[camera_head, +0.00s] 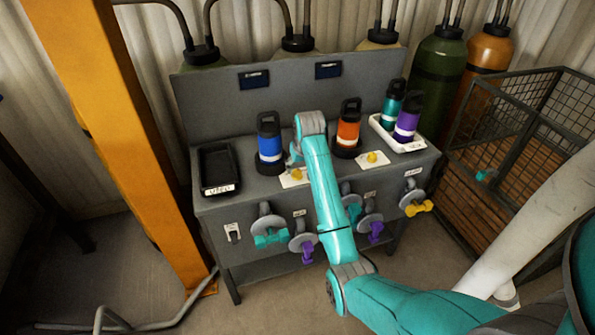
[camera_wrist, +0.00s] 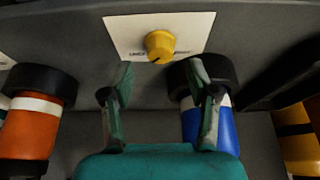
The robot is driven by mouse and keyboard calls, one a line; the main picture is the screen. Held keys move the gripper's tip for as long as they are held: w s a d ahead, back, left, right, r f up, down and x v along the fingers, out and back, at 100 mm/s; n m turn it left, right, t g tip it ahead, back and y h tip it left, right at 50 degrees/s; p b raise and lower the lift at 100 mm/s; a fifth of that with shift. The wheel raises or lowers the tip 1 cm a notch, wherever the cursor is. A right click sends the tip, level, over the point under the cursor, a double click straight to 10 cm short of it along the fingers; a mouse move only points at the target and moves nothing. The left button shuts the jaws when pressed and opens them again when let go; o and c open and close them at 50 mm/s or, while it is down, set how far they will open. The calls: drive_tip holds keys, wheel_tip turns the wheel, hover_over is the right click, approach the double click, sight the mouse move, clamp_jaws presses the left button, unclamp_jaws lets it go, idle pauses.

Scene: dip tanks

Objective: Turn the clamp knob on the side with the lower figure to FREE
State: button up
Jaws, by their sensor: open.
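Two yellow clamp knobs sit on white plates on the bench top: a left knob (camera_head: 297,174) beside the blue bottle (camera_head: 269,145), and a right knob (camera_head: 372,157) beside the orange bottle (camera_head: 348,130). Two dark displays, left (camera_head: 254,79) and right (camera_head: 328,69), are on the back panel; their figures are too small to read. My gripper (camera_head: 294,155) is at the left knob. In the wrist view my open gripper (camera_wrist: 162,80) has its fingers apart, with a yellow knob (camera_wrist: 160,44) just beyond the tips. A dark mark shows on the knob's lower left; its plate lettering is unreadable.
A black tray (camera_head: 204,186) lies at the bench's left, and a white tray (camera_head: 416,146) with teal and purple bottles at its right. Coloured valve handles line the front. An orange post (camera_head: 130,130) stands left; a mesh crate (camera_head: 500,170) stands right.

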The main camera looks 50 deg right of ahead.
sight(297, 172)
drive_tip(key=shift+x, duration=2.05)
clamp_jaws()
